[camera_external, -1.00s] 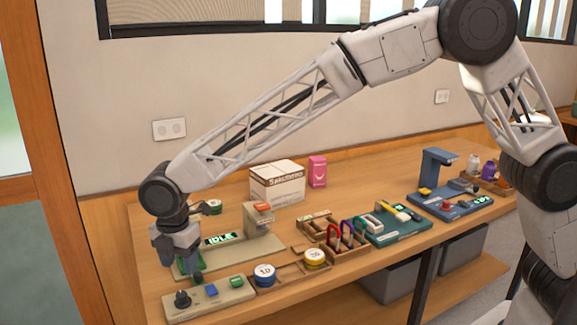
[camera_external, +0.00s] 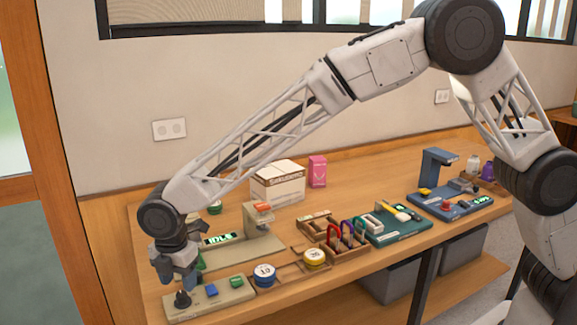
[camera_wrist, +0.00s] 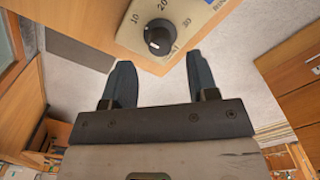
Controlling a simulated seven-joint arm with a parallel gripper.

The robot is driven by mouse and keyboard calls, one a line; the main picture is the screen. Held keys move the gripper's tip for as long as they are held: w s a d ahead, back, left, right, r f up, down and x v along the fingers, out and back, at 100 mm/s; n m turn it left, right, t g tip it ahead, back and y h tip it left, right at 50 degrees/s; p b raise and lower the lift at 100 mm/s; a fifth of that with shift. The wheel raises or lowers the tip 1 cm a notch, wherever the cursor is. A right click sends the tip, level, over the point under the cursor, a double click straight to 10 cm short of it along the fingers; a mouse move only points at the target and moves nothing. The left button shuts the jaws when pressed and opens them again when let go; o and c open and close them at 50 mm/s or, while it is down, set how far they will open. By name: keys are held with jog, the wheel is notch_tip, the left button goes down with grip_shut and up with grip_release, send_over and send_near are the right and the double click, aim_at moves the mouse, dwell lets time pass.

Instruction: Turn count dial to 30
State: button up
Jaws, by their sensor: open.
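The count dial is a black knob (camera_wrist: 159,38) with a white pointer mark, on a beige panel (camera_wrist: 195,15) printed with 10, 20 and 30. In the wrist view the pointer faces down and slightly left, away from the printed numbers. In the external view the knob (camera_external: 182,299) stands at the left end of the beige control box (camera_external: 208,301). My gripper (camera_wrist: 160,82) is open and empty, its two dark fingers apart. In the external view my gripper (camera_external: 177,283) is just above and behind the knob; contact cannot be told.
A blue button (camera_external: 211,290) and a green button (camera_external: 236,282) sit right of the dial. A display (camera_external: 219,239) reads IDLE behind. Round weights (camera_external: 264,274) and a wooden rack (camera_external: 347,243) are further right. The table's front edge is close to the control box.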

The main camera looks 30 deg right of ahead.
aim_at(181, 293)
jog(key=shift+f, duration=2.05)
jog(key=c, duration=0.9)
